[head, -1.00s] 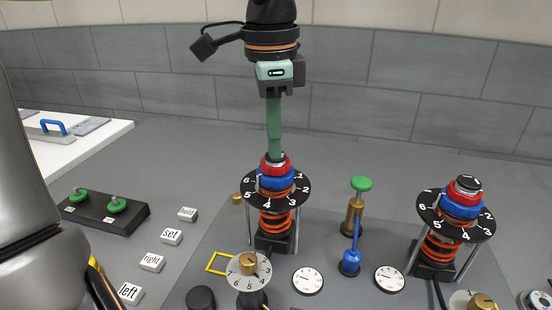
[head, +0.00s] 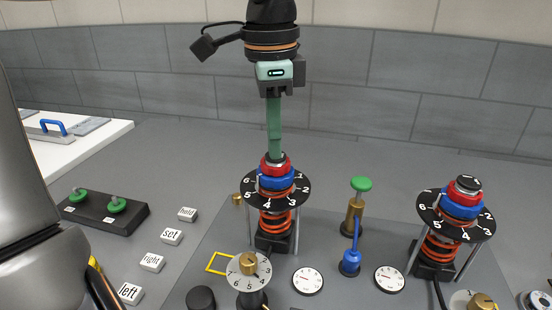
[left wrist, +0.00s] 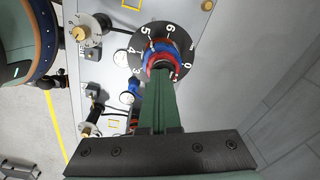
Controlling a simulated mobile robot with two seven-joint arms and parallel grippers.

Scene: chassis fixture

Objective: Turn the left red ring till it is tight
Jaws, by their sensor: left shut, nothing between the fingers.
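The left red ring (head: 272,168) sits on top of a blue ring (head: 276,183) on the left post, above a black numbered dial (head: 301,190) and an orange-red spring (head: 275,225). My left gripper (head: 276,156) points straight down over this post, its green fingers shut with nothing between them. The fingertips are at the post's top, by the red ring; whether they touch it I cannot tell. In the left wrist view the red ring (left wrist: 161,65) shows partly behind the fingers (left wrist: 157,90). My right gripper is not in view.
A similar post with a red ring (head: 463,192) stands at the right. Between them are a green-topped brass plunger (head: 361,184), a blue lever (head: 351,262) and white gauges (head: 308,281). A brass knob (head: 248,263) stands in front. Labelled blocks (head: 172,237) lie at the left.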

